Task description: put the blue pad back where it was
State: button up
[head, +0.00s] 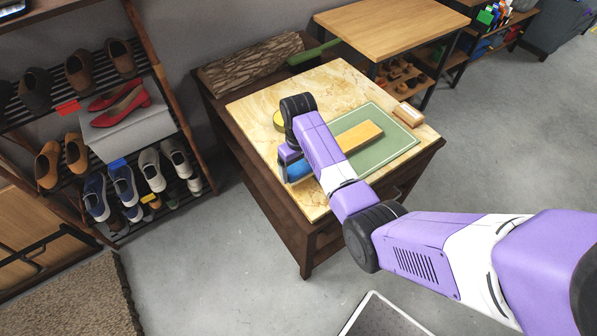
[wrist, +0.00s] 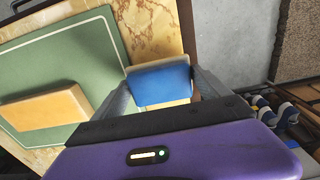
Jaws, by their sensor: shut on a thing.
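The blue pad (head: 298,170) is at the front left of the marble-patterned board (head: 318,205), beside the green mat (head: 395,152). In the wrist view the blue pad (wrist: 160,82) is between the two grey fingers of my gripper (wrist: 163,88), which is shut on it. My gripper (head: 295,166) also shows in the head view, pointing down over the board's left part. My arm hides part of the pad and mat. I cannot tell whether the pad touches the board.
A tan block (head: 358,136) lies on the mat, and a wooden block (head: 408,115) stands at its right corner. A yellow round thing (head: 278,121) is partly hidden behind my arm. A shoe rack (head: 190,140) stands left.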

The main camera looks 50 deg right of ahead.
aim_at(299, 175)
jog(key=shift+f, duration=1)
jog(key=shift+f+b, duration=0.35)
jog(key=shift+f, duration=0.25)
jog(key=o, duration=1)
jog(key=shift+s+f, duration=0.1)
jog(key=shift+o, duration=0.2)
